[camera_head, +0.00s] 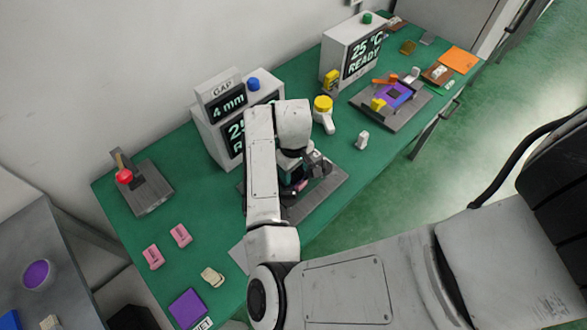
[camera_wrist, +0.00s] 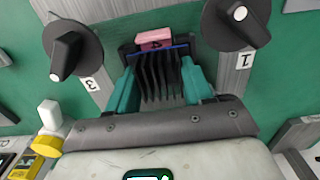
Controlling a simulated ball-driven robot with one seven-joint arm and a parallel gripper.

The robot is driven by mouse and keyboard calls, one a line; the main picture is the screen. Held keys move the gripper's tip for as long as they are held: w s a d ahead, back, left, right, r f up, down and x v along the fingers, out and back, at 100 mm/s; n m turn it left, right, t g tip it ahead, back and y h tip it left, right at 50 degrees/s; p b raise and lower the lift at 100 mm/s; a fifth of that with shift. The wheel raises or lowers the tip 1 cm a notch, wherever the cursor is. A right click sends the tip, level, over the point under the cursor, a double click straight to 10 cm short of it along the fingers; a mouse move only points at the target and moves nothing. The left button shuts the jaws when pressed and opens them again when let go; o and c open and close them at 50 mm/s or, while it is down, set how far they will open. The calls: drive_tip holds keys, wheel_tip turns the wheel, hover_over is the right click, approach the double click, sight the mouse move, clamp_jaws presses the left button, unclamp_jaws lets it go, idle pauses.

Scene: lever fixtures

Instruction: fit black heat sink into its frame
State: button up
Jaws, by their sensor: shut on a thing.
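The black heat sink (camera_wrist: 158,78), with several upright fins, sits between the two teal fingers of my gripper (camera_wrist: 160,92) in the wrist view. My gripper is shut on it. Just beyond its far end are a dark frame edge with a blue strip (camera_wrist: 160,49) and a pink block (camera_wrist: 155,39). I cannot tell whether the heat sink is seated in the frame or above it. In the head view my gripper (camera_head: 297,178) is over a grey fixture plate (camera_head: 322,195), and my arm hides most of the heat sink and frame.
Two black knobs, marked 3 (camera_wrist: 68,50) and 1 (camera_wrist: 236,22), flank the frame. A display box reading 4 mm (camera_head: 225,100) stands behind my arm. A second fixture plate (camera_head: 405,112) lies at right. A red-knobbed lever (camera_head: 125,176) and pink blocks (camera_head: 180,235) are at left.

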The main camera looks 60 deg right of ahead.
drive_tip(key=shift+f, duration=0.35)
drive_tip(key=o, duration=1.1)
drive_tip(key=shift+r, duration=0.1)
drive_tip(key=shift+c, duration=0.2)
wheel_tip(320, 180, up, 11)
drive_tip(key=shift+f+b, duration=0.2)
drive_tip(key=shift+b, duration=0.35)
